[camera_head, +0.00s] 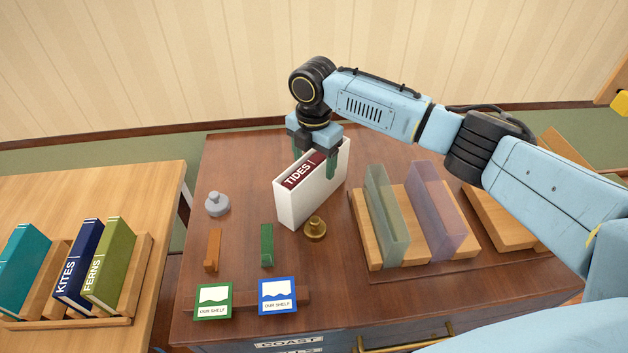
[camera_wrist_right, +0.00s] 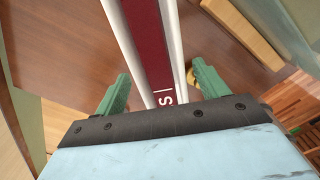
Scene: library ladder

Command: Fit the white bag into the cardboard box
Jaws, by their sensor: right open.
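I see no white bag and no cardboard box in either view. A white open-topped case (camera_head: 303,203) stands upright on the brown desk, with a dark red book (camera_head: 299,175) marked TIDES inside it. In the right wrist view the book (camera_wrist_right: 148,40) runs between the case's two white walls (camera_wrist_right: 172,35). My right gripper (camera_head: 314,168) is over the case from above, with its green fingers apart, one on each side. In the right wrist view a gap shows between the fingers (camera_wrist_right: 160,88) and the case. My left gripper is out of view.
A wooden stand with clear panels (camera_head: 385,215) is right of the case. A brass knob (camera_head: 315,229), grey weight (camera_head: 217,204), orange block (camera_head: 213,250), green block (camera_head: 267,245) and two cards (camera_head: 277,295) are nearby. A book rack (camera_head: 70,320) is on the left table.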

